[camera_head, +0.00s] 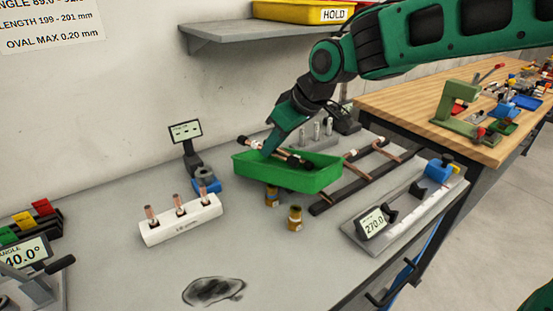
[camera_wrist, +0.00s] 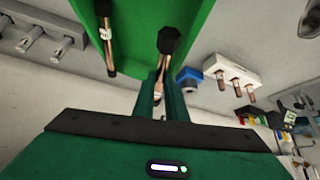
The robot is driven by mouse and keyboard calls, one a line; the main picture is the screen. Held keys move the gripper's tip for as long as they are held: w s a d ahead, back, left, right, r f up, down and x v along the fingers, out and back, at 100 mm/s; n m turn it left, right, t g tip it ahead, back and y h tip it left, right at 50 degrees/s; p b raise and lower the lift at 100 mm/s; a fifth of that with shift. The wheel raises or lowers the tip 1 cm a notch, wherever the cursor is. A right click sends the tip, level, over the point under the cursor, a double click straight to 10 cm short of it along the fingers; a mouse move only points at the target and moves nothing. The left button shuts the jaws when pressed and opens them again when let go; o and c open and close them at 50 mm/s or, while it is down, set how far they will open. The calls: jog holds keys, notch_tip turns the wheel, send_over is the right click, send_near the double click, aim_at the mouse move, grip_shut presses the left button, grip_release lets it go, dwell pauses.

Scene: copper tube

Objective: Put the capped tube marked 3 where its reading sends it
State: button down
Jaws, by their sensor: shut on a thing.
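My gripper (camera_head: 272,148) is at the green tray (camera_head: 318,181), its fingers reaching down to the tray's inside. In the wrist view my gripper (camera_wrist: 160,105) is shut on a copper tube (camera_wrist: 161,66) with a black cap (camera_wrist: 170,41) towards the camera's far side. A second black-capped copper tube (camera_wrist: 107,48) with a white label lies in the tray, left of the held one. I cannot read a 3 on either tube. In the head view the two tubes overlap near the fingers, and I cannot tell whether the held one touches the tray.
A yellow HOLD bin (camera_head: 300,12) sits on the wall shelf (camera_head: 235,32). A length gauge (camera_head: 405,212) reads 270.0; another display (camera_head: 22,253) shows 40.0°. A white block (camera_head: 182,222) holds three copper pieces. Brass fittings (camera_head: 295,218) stand before the tray. The front bench is mostly clear.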

aim_at(277, 156)
jog(key=shift+w+d+f, duration=0.35)
jog(key=shift+w+f, duration=0.05)
jog(key=shift+w, duration=0.1)
jog(key=shift+f, duration=2)
jog(key=shift+f, duration=0.1)
jog(key=c, duration=2.1)
grip_release()
jog(key=shift+d+r, duration=0.15)
jog(key=shift+r, duration=0.35)
jog(key=v, duration=1.1)
jog(key=shift+s+r, duration=0.1)
jog(key=shift+s, duration=0.05)
